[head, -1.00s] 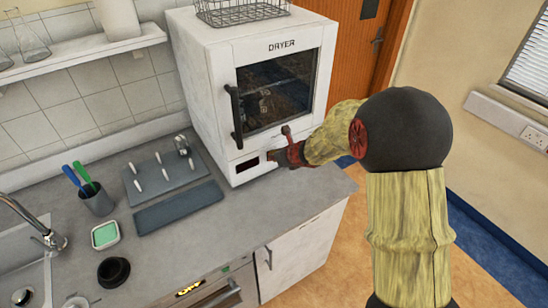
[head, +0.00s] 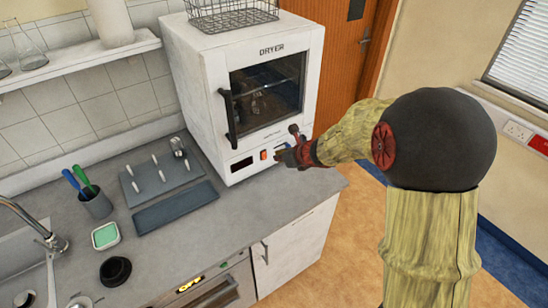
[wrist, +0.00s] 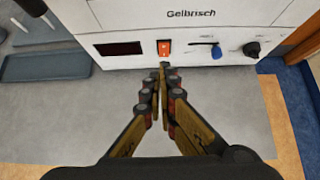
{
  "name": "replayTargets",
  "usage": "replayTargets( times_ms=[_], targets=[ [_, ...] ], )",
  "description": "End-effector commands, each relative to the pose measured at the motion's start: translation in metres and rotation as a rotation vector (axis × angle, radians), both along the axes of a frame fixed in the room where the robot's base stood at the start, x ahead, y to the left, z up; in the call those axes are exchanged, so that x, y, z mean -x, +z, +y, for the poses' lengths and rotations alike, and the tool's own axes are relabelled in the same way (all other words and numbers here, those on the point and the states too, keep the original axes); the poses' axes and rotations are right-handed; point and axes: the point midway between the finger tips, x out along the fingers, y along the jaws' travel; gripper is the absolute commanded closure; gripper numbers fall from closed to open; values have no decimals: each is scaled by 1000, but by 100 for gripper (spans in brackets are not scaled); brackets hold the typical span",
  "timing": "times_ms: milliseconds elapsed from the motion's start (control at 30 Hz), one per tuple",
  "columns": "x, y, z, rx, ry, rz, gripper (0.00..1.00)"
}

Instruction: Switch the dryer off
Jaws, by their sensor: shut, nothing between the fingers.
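The white dryer (head: 190,80) stands on the counter with its glass door shut. Its lower front panel carries an orange-red rocker switch (wrist: 164,48), which also shows in the head view (head: 263,155). In the wrist view a dark display (wrist: 119,48) is left of the switch, and a blue-tipped lever (wrist: 216,51) and a black knob (wrist: 252,48) are to its right. My gripper (wrist: 162,70) is shut and empty, its fingertips just below the switch in the wrist view. In the head view my gripper (head: 281,153) is at the panel, right of the switch. I cannot tell whether it touches the panel.
A grey peg board (head: 150,184) and flat grey tray (head: 176,208) lie on the counter left of the dryer. A cup with pens (head: 96,204) and a green-filled dish (head: 105,236) stand farther left. The counter (wrist: 230,105) before the panel is clear.

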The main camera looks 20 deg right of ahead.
Motion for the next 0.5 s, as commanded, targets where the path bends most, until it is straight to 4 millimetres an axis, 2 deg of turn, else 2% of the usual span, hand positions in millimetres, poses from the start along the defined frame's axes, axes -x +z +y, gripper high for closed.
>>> replayTargets(
  times_ms=[33, 133, 500],
  targets=[
    [5, 10, -2, 0, -1, -1, 100],
    [12, 18, -4, -1, -1, 0, 100],
    [20, 25, -6, 0, -1, 1, 100]
  ],
)
